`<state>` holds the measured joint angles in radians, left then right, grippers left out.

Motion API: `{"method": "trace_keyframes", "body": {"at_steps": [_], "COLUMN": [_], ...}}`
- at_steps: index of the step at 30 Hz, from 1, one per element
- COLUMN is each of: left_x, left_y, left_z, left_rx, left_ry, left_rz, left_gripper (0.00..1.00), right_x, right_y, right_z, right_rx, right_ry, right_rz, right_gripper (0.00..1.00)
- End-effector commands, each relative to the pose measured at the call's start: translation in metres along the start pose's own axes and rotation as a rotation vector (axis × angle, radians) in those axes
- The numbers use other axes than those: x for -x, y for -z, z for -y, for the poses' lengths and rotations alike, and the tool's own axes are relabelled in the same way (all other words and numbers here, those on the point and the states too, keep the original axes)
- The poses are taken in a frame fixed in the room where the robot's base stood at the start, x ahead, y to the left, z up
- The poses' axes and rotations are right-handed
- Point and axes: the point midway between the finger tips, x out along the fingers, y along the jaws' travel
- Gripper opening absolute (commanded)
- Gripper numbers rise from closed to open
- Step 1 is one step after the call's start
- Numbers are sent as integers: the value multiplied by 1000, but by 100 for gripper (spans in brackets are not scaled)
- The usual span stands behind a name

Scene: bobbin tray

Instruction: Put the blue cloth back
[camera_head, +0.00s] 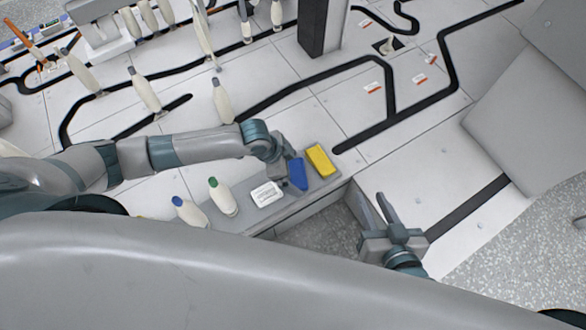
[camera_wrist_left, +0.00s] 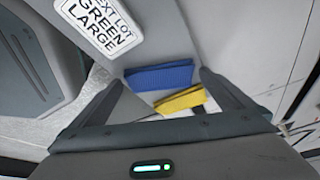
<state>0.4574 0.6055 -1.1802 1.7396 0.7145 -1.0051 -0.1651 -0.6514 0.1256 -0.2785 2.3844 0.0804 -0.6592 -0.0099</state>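The blue cloth (camera_head: 298,174) lies on a grey ledge (camera_head: 240,219), beside a yellow cloth (camera_head: 320,160). My left gripper (camera_head: 288,172) is over the ledge right at the blue cloth and partly covers it in the head view. In the left wrist view my left gripper (camera_wrist_left: 162,80) has its fingers wide apart. The blue cloth (camera_wrist_left: 160,77) shows between and beyond the fingertips, and the yellow cloth (camera_wrist_left: 180,100) shows lower between the fingers. I cannot tell whether either finger touches a cloth. My right gripper (camera_head: 382,208) is open and empty, right of the ledge.
A white card (camera_head: 265,193) reading NEXT LOT GREEN LARGE lies on the ledge. A green-topped bobbin (camera_head: 222,197) and a blue-topped bobbin (camera_head: 189,212) stand left of it. More bobbins stand behind my left arm. A dark post (camera_head: 316,28) rises at the back. Pale floor is clear at the right.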

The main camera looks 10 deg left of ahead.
Motion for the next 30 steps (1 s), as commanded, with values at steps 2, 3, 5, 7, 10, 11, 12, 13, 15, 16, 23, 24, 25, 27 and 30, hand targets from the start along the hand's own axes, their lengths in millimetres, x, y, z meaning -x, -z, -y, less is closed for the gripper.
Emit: {"method": "trace_keyframes", "body": {"at_steps": [2, 3, 5, 7, 10, 11, 12, 13, 15, 16, 23, 24, 25, 27, 30], "left_x": [0, 1, 2, 5, 12, 14, 19, 22, 31, 36, 75, 82, 87, 98, 109], "left_y": [0, 0, 0, 0, 1, 1, 1, 1, 1, 1, 1, 1, 1, 0, 1], "left_z": [0, 0, 0, 0, 0, 1, 1, 1, 1, 1, 1, 1, 1, 1, 1], "left_rx": [0, 0, 0, 0, 0, 0, 0, 0, 0, 0, -1, -1, -1, 0, 0], "left_ry": [0, 0, 0, 0, 1, 1, 1, 2, 2, 2, 1, 2, 2, 2, 0], "left_rz": [0, 0, 0, -1, -1, -1, -1, -2, -1, -1, -1, -2, -1, 0, -2], "left_gripper": [100, 100, 100, 100, 100, 100, 100, 100, 100, 100, 100, 100, 100, 100, 100], "right_x": [0, 0, 0, 1, 2, 3, 4, 5, 7, 8, 20, 22, 22, 24, 25], "right_y": [0, 0, 0, -2, -7, -10, -14, -16, -23, -26, -51, -53, -54, -57, -59], "right_z": [0, 0, 0, 0, -2, -4, -5, -6, -8, -8, -15, -17, -18, -20, -22], "right_rx": [0, 0, 0, -1, -5, -8, -11, -13, -18, -20, -37, -36, -35, -33, -30], "right_ry": [0, 0, 0, 1, -4, -7, -10, -11, -15, -16, -30, -34, -36, -42, -49], "right_rz": [0, 1, 5, 13, 44, 61, 82, 97, 138, 156, 301, 316, 326, 347, 364], "right_gripper": [31, 31, 31, 31, 31, 31, 31, 31, 31, 31, 31, 31, 31, 31, 31]}}
